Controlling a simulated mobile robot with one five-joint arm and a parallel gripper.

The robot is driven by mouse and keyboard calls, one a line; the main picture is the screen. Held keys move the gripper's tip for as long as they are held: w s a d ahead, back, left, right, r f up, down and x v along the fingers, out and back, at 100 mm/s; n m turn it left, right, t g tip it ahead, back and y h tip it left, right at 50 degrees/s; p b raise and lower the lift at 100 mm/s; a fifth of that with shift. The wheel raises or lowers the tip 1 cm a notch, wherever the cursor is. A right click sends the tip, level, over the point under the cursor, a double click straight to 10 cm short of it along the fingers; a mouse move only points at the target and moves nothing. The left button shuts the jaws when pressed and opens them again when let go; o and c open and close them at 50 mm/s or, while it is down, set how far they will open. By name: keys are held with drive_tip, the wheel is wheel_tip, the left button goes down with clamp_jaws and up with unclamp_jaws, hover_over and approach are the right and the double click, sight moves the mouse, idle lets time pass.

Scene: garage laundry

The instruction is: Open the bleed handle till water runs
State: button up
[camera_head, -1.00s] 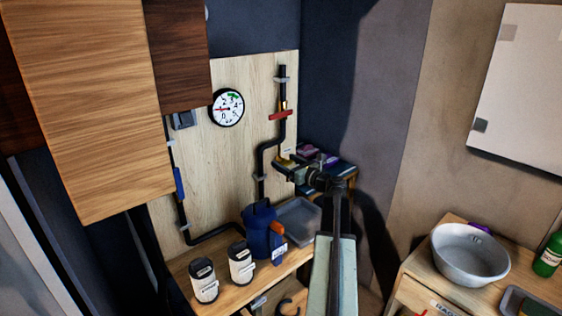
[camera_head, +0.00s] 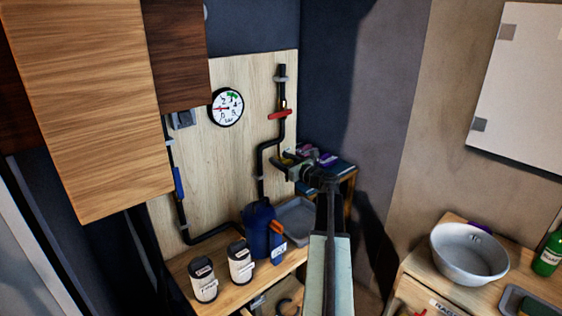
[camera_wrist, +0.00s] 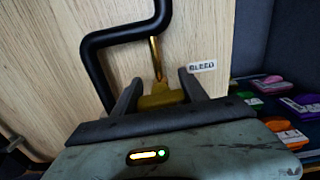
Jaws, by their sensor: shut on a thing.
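The yellow bleed handle (camera_wrist: 162,97) sits between the two dark fingers of my gripper (camera_wrist: 159,84) in the wrist view, below a thin brass stem. My gripper is shut on it. A white BLEED label (camera_wrist: 203,66) is on the wooden board just right of the fingers. In the head view my gripper (camera_head: 287,161) is at the lower right of the board, by the black pipe (camera_head: 262,160). It mostly hides the handle there. I cannot make out any running water.
A pressure gauge (camera_head: 227,107) and a red-handled valve (camera_head: 280,115) are on the board. Below stand a blue jug (camera_head: 259,232), a grey tray (camera_head: 297,212) and two labelled canisters. A small shelf with coloured packets (camera_head: 326,160) is close right of my gripper. A metal basin (camera_head: 469,253) stands farther right.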

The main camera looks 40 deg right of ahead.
sight(287, 164)
drive_tip(key=n, duration=0.4)
drive_tip(key=shift+w+a+n, duration=0.1)
drive_tip(key=shift+n, duration=2)
drive_tip(key=o, duration=1.4)
drive_tip(key=shift+a, duration=0.1)
drive_tip(key=s, duration=0.7)
drive_tip(key=shift+s+a, duration=0.3)
drive_tip(key=shift+s, duration=0.05)
